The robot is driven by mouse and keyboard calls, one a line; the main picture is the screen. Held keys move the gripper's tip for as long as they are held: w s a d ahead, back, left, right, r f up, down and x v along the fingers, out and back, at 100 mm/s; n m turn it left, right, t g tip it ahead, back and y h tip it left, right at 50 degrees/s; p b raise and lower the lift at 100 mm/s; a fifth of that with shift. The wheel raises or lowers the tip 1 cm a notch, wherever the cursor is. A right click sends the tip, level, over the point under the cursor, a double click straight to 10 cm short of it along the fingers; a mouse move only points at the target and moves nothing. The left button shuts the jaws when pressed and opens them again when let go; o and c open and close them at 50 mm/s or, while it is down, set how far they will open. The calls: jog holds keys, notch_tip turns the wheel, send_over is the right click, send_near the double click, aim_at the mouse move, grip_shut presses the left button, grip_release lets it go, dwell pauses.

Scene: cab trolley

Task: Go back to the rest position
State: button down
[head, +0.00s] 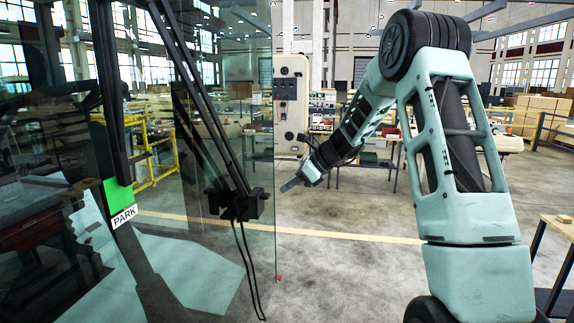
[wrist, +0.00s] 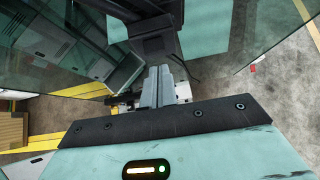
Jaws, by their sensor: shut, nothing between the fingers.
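My gripper (head: 291,184) is at the end of my raised arm, right of the glass pane and in front of the beige panel's lower end. It points down and to the left, near the black block (head: 238,203) on the glass. In the wrist view my gripper (wrist: 158,78) has its fingers together with nothing between them. The black block (wrist: 156,40) shows just beyond the fingertips there; I cannot tell how wide the gap is.
The cab's glass (head: 230,140) fills the left side, with a black wiper-like arm (head: 205,100) and a green PARK label (head: 120,203). A beige panel (head: 291,105) stands behind my gripper. A wooden table (head: 560,228) is at the right edge. Grey floor lies open between.

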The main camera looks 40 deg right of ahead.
notch_tip(320, 180, up, 7)
jog(key=w+a+b, duration=0.2)
jog(key=b, duration=0.1)
jog(key=s+a+f+n+g+b, duration=0.25)
jog(key=s+a+f+n, duration=0.3)
jog(key=a, duration=0.45)
jog(key=s+a+f+n+g+b, duration=0.2)
jog(key=s+a+f+n+b, duration=0.3)
jog(key=a, duration=0.5)
jog(key=s+a+f+n+g+b, duration=0.2)
jog(key=s+a+f+n, duration=0.2)
jog(key=a+f+n, duration=0.45)
jog(key=s+a+f+n+h+b, duration=0.1)
jog(key=s+a+f+n+b, duration=0.1)
jog(key=s+f+n, duration=0.2)
jog(key=s+a+f+n+g+h+b, duration=0.1)
jog(key=s+a+f+n+h+b, duration=0.1)
jog(key=s+n, duration=0.5)
jog(key=s+a+f+n+h+b, duration=0.2)
jog(key=s+f+n, duration=0.4)
jog(key=s, duration=0.6)
jog(key=shift+a+f+b, duration=0.2)
jog(key=shift+a+b, duration=0.45)
jog(key=shift+b, duration=0.2)
